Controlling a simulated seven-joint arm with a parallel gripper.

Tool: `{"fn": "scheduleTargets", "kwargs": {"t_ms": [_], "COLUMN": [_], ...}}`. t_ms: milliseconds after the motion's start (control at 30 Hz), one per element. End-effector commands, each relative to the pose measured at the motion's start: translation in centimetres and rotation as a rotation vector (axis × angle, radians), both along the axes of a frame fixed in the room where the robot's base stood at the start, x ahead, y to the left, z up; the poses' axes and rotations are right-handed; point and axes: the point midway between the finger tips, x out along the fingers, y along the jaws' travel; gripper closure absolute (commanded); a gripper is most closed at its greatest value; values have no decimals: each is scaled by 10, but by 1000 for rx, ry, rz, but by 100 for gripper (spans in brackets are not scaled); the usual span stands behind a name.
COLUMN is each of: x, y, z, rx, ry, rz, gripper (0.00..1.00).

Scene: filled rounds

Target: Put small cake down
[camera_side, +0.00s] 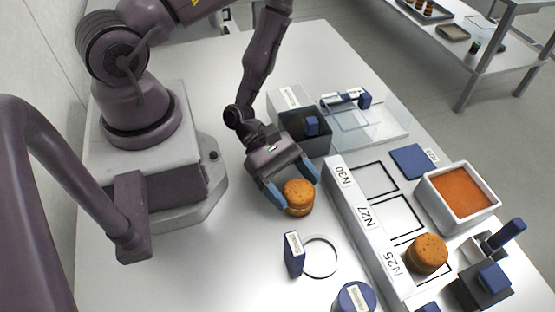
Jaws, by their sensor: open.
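A small round orange-brown cake (299,198) stands on the white table left of the label rail. My gripper (292,192) is over it, with one blue finger on each side. The fingers are open; whether either touches the cake cannot be told. A second similar cake (427,254) sits in the outlined square beside the N25 label. The outlined squares beside N30 (376,178) and N27 (398,216) are empty.
A labelled rail (367,228) runs right of my gripper. A white tub of orange filling (462,195), a blue block (411,161) and a blue-handled tool (506,233) stand at the right. A ring (320,272) with a blue handle lies in front. A dark box (303,133) stands behind.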

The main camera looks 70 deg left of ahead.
Motion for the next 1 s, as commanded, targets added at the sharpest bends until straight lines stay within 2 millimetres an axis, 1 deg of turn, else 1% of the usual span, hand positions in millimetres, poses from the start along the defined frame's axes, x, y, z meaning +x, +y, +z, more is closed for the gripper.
{"fn": "scheduleTargets", "kwargs": {"t_ms": [100,300,500,633,767,833,933,1000], "x": [-8,-23,-34,-37,-37,-35,-28,-23], "y": [23,60,84,90,91,90,89,86], "z": [9,26,37,40,42,47,64,81], "rx": [4,3,2,1,1,7,29,57], "ry": [0,-2,-1,1,-5,-25,-89,-156], "rz": [7,7,5,2,-5,-33,-125,-231], "gripper": [24,24,24,24,24,24,24,24]}}
